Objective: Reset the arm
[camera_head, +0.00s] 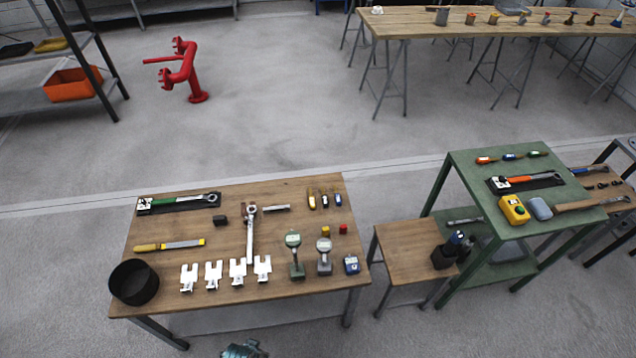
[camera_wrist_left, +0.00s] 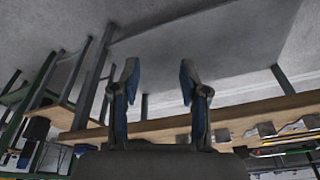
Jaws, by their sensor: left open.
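My left gripper (camera_wrist_left: 158,78) shows in the left wrist view with its two blue-padded fingers spread apart and nothing between them. The wooden table edge (camera_wrist_left: 225,113) runs across that view behind the fingers, and the picture looks upside down. In the head view a small teal and grey part (camera_head: 243,349) shows at the bottom edge, in front of the wooden table (camera_head: 190,243); I cannot tell what it is. My right gripper is in neither view.
The table holds wrenches, white brackets, gauges and a black round bin (camera_head: 134,282). A low wooden bench (camera_head: 405,250) and a green tool stand (camera_head: 470,180) are at right. A red pipe stand (camera_head: 188,70) is behind. Floor between is clear.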

